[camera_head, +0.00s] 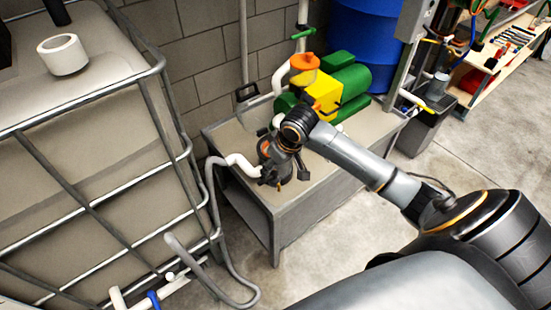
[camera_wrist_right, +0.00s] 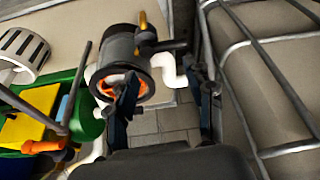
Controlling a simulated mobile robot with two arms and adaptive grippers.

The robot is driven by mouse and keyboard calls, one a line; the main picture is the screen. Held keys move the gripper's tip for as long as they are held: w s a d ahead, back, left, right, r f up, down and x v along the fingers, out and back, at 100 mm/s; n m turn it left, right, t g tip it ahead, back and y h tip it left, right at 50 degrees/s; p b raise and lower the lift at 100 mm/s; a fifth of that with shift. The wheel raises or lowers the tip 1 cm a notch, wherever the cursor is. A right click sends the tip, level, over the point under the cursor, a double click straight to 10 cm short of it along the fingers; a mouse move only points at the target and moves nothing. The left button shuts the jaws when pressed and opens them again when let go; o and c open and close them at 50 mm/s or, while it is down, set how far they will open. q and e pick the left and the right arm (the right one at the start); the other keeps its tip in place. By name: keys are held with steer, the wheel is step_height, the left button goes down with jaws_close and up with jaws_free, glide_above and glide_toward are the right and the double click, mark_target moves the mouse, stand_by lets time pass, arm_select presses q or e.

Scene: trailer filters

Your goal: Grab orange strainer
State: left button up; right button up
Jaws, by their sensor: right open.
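The orange strainer (camera_wrist_right: 137,88) shows as an orange ring inside the open end of a black cylindrical housing (camera_wrist_right: 118,50) in the right wrist view. In the head view a bit of orange (camera_head: 265,148) shows at the housing on the grey bench, mostly hidden by my right arm. My right gripper (camera_wrist_right: 165,95) is open. Its left finger overlaps the housing's open end in the right wrist view, and its right finger stands apart beside a white pipe. I cannot tell whether a finger touches the strainer. My left gripper is not in view.
A green and yellow pump (camera_head: 335,88) with an orange cap (camera_head: 304,61) stands on the bench (camera_head: 230,130). A caged tank (camera_head: 80,130) stands at the left, with a white ring (camera_head: 63,55) on top. A white slotted cylinder (camera_wrist_right: 24,47) is near the housing. Open floor lies at the right.

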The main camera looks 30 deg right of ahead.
steer(key=w+d+r+m, duration=0.2)
steer(key=w+d+r, duration=0.3)
steer(key=d+r, duration=0.35)
steer(key=b+x, duration=0.1)
steer(key=x, duration=1.2)
steer(key=shift+w+a, duration=0.15)
steer(key=shift+w, duration=0.1)
jaws_close()
